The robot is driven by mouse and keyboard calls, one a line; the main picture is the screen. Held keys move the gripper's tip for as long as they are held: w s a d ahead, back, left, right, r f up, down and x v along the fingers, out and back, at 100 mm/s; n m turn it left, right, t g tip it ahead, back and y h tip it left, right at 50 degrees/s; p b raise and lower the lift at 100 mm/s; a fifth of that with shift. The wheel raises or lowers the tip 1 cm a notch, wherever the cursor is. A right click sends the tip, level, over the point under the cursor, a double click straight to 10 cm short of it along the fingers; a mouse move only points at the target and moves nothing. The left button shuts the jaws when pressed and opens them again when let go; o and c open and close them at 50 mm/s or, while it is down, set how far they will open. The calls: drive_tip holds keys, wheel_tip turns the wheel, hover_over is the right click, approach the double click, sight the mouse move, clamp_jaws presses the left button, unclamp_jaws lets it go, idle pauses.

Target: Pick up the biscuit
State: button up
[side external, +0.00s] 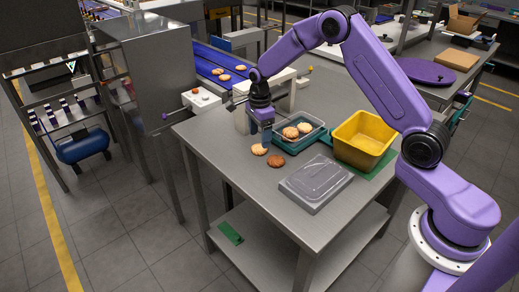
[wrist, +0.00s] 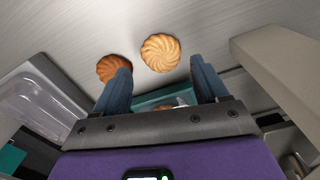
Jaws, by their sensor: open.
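A pale golden, swirled biscuit (side external: 259,149) lies on the steel table near its front left edge. It also shows in the wrist view (wrist: 160,52), just beyond and between my fingertips. A browner biscuit (side external: 276,161) lies close beside it; in the wrist view this one (wrist: 107,68) is partly behind the left finger. My gripper (side external: 266,140) points down above the table by the pale biscuit. Its blue fingers (wrist: 161,66) are apart with nothing held between them.
A yellow bin (side external: 365,137) stands right of the tray. A clear lidded container (side external: 315,181) lies on the table in front. A blue conveyor (side external: 215,62) with several biscuits is behind. Bare table lies around the two loose biscuits; the table edge is close.

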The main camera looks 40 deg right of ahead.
sight(259, 147)
drive_tip(key=shift+f, duration=2)
drive_tip(key=shift+c, duration=0.3)
drive_tip(key=c, duration=0.4)
drive_tip(key=shift+r, duration=0.1)
